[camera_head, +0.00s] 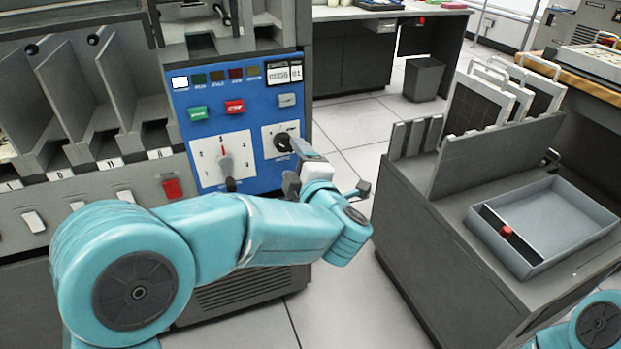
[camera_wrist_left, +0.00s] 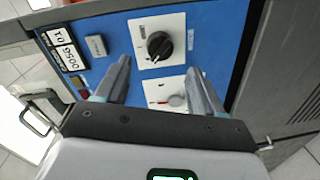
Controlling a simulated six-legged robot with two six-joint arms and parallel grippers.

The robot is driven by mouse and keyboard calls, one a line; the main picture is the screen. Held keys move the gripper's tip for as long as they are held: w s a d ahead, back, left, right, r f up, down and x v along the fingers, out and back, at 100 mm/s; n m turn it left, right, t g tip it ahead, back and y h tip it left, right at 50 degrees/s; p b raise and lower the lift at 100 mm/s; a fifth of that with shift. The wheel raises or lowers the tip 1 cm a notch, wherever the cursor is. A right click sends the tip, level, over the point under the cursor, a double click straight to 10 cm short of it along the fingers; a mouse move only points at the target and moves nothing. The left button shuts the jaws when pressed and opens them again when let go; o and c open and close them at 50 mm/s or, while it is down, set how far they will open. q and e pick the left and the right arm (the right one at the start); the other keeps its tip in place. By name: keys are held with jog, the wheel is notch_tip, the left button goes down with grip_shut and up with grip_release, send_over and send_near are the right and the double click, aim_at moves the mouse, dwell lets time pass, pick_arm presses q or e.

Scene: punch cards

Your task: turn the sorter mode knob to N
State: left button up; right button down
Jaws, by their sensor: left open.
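A black knob (camera_head: 283,142) sits on a small white plate at the right of the blue sorter panel (camera_head: 245,98). In the left wrist view the black knob (camera_wrist_left: 159,46) shows a white pointer line; its plate's letters are too small to read. My left gripper (camera_head: 292,165) is open and empty in front of the panel. In the left wrist view its fingertips (camera_wrist_left: 158,66) straddle the black knob's line, apart from it. My right gripper is out of view.
Green, red and grey buttons (camera_head: 234,106) and a small counter (camera_head: 284,73) are above the knobs. Card bins (camera_head: 60,95) stand to the left. A dark cabinet at right bears a grey tray (camera_head: 568,244) and card racks. Open floor (camera_head: 350,135) lies between.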

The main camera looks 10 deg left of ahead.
pick_arm(q)
jog(key=f+p+v, duration=0.1)
jog(key=p+v, duration=0.1)
jog(key=v, duration=0.8)
jog(key=shift+r, duration=0.45)
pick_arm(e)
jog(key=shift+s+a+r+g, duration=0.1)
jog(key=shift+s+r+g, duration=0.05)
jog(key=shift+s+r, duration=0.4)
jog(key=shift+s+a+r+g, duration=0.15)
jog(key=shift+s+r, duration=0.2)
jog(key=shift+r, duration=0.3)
pick_arm(q)
jog(key=shift+a, duration=0.1)
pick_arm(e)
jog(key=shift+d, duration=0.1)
